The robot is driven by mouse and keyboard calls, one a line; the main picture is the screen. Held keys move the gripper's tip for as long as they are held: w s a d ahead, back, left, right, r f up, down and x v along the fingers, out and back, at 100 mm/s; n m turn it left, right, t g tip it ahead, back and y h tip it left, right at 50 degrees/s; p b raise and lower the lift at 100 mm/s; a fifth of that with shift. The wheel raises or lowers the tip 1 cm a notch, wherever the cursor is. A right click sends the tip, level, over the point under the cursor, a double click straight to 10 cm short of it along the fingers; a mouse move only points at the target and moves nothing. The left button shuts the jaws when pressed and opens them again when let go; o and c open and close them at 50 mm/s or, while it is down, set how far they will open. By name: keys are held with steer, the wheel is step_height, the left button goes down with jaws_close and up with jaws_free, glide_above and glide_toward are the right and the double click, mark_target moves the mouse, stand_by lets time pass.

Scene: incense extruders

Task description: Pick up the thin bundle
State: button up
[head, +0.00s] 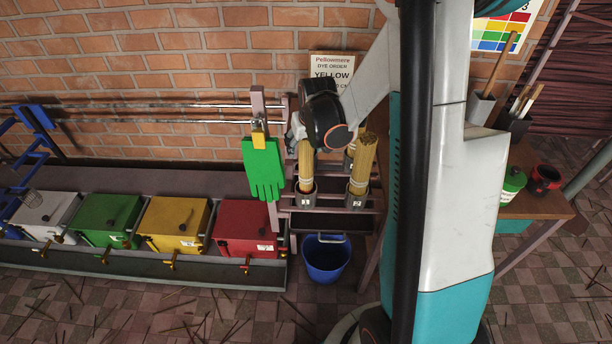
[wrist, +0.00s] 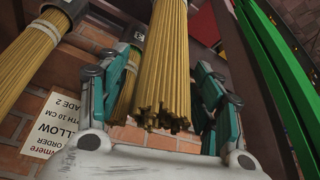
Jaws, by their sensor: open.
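Straw-coloured stick bundles stand upright in grey cups on a rack by the wall. The front left bundle (head: 306,166) looks thinner than the front right bundle (head: 361,164). A further bundle (head: 350,149) is partly hidden behind. My gripper (head: 299,134) is at the top of the front left bundle, mostly hidden by my dark wrist. In the wrist view my gripper (wrist: 165,80) is open, with a teal finger on each side of this bundle (wrist: 170,60). Another bundle (wrist: 124,90) shows behind, near the left finger. The thick bundle (wrist: 30,48) is farther left.
A green glove (head: 264,168) hangs just left of the bundles. A blue bucket (head: 326,262) stands below the rack. White, green, yellow and red boxes (head: 246,232) line the left trough. A yellow dye order sign (head: 330,66) is on the wall behind.

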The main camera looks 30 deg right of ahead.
steer(key=shift+c, duration=0.6)
steer(key=shift+f, duration=0.1)
jaws_close()
step_height(320, 180, up, 31)
steer(key=p, duration=1.5)
